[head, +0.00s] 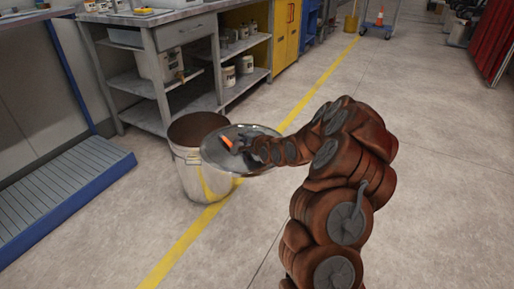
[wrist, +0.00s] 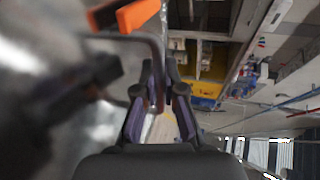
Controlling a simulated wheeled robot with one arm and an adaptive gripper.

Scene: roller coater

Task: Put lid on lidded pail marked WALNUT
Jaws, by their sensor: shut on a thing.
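A metal pail (head: 188,165) stands upright on the floor, open at the top, with dark brown inside. I cannot read any marking on it. A round shiny metal lid (head: 215,153) is held at its right, overlapping the pail's right side in the head view; I cannot tell if they touch. The lid has an orange and grey handle, and the orange part (head: 227,142) faces up. My gripper (head: 246,151) is shut on the handle. In the wrist view, my gripper (wrist: 160,88) closes on a grey bar beside the orange part (wrist: 125,17); the lid is a grey blur (wrist: 40,100) at left.
A grey workbench (head: 170,50) with shelves of tubs stands behind the pail. A blue-edged ribbed platform (head: 60,190) lies to the left. A yellow cabinet (head: 284,35) is farther back. Open floor with a yellow line (head: 170,260) lies in front and right.

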